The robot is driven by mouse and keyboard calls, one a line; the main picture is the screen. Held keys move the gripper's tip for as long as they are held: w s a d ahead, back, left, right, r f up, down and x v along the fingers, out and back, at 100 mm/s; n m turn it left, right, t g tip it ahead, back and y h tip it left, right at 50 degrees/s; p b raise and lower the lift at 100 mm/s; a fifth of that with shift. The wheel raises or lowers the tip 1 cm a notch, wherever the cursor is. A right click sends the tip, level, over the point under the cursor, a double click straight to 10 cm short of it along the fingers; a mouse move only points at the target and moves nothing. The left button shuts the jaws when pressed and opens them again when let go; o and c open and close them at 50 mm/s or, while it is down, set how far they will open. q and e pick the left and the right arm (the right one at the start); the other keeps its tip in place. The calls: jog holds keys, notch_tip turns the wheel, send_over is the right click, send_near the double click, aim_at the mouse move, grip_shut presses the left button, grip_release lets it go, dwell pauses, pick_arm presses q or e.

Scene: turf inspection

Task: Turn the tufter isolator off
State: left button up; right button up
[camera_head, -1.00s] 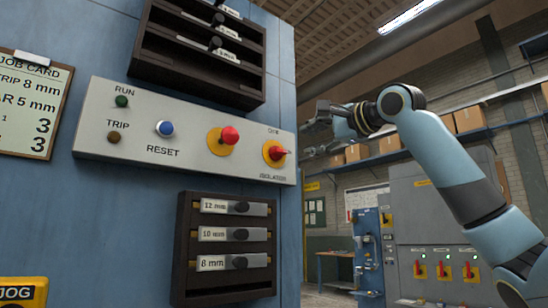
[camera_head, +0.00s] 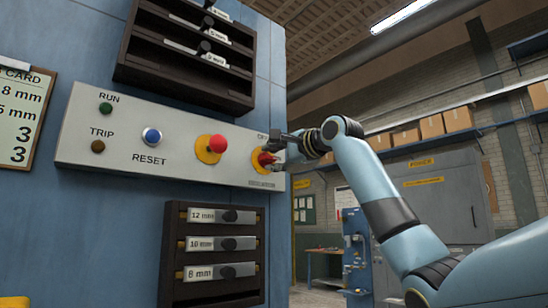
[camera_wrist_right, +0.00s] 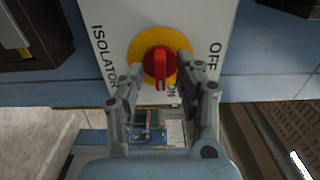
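The isolator is a red rotary knob (camera_wrist_right: 160,62) on a yellow disc at the right end of the grey control panel (camera_head: 110,165). In the right wrist view its handle points down toward the ON mark, with OFF printed to the right. In the head view the isolator (camera_head: 258,160) is partly hidden by my right gripper (camera_head: 278,148). In the wrist view my right gripper (camera_wrist_right: 160,80) is open, its fingers on either side of the knob; I cannot tell whether they touch it. My left gripper is not in view.
A red mushroom button (camera_head: 217,144) on yellow sits just left of the isolator. A blue reset button (camera_head: 151,136) is further left. Dark racks of labelled gauge bars sit above and below, the lower rack (camera_head: 171,250) close under the panel. Open room lies right of the cabinet.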

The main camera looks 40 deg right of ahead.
jog(key=shift+c, duration=1)
grip_shut()
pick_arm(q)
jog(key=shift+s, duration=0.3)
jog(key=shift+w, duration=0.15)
